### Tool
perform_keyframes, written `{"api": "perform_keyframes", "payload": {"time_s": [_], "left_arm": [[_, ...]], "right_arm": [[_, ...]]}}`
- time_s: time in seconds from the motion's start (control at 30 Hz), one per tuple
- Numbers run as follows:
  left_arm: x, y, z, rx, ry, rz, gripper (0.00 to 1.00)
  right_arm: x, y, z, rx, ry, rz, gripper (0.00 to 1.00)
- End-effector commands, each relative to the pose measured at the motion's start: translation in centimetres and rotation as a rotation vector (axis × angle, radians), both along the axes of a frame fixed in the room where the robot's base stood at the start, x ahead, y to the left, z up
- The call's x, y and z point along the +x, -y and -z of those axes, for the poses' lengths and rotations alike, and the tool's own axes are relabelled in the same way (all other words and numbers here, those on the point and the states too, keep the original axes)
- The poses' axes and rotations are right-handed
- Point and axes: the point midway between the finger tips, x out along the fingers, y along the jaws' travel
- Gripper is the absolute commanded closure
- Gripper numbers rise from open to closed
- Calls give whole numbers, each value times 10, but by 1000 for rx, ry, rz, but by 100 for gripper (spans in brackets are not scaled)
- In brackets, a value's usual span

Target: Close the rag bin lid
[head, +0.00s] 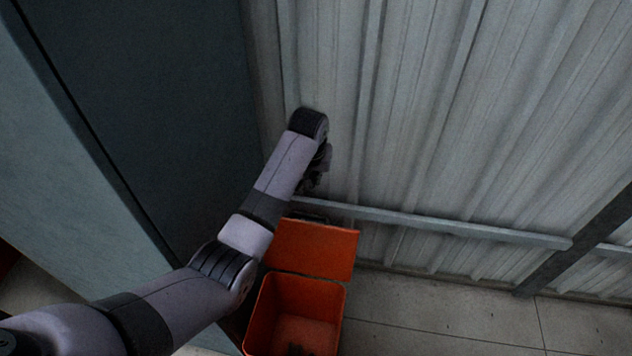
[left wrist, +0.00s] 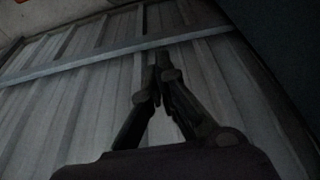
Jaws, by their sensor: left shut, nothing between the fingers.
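The orange rag bin (head: 261,318) stands on the floor at the bottom middle of the head view, with its mouth open. Its orange lid (head: 318,248) is swung up and back, towards the metal wall. My left gripper (head: 314,180) is above and behind the raised lid, near the wall, and partly hidden by my wrist. In the left wrist view its fingers (left wrist: 158,75) meet at the tips with nothing between them. The bin does not clearly show there. My right gripper is out of view.
A corrugated metal wall (head: 420,120) stands behind the bin, with a horizontal rail (head: 440,225) and a slanted brace (head: 590,240) at the right. A tall dark blue-grey cabinet (head: 150,90) is at the left. The floor (head: 450,315) right of the bin is clear.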

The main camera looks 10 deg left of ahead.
Motion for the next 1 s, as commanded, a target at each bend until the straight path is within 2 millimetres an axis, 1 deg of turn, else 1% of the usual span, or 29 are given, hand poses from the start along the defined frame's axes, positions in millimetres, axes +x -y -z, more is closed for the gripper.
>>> {"api": "perform_keyframes", "payload": {"time_s": [0.03, 0.2, 0.4, 0.53, 0.57, 0.6, 0.7, 0.83, 1.0], "left_arm": [[1, 0, 10, 1, -4, 0, 100], [11, 0, 43, 1, -4, 1, 100], [20, 0, 72, 0, -2, 1, 100], [25, 0, 87, 0, -2, 1, 100], [20, 0, 82, -1, 0, 1, 100], [16, 0, 81, -1, -1, 1, 100], [6, 0, 80, 0, 0, 1, 100], [-5, 0, 81, 0, -1, 0, 100], [-14, 0, 81, 0, 0, 0, 100]], "right_arm": [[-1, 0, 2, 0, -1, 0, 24], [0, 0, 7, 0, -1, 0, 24], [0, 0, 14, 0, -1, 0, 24], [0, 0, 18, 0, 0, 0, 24], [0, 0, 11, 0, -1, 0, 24], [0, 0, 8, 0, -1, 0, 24], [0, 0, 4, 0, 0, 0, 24], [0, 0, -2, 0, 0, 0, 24], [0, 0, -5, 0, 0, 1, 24]]}}
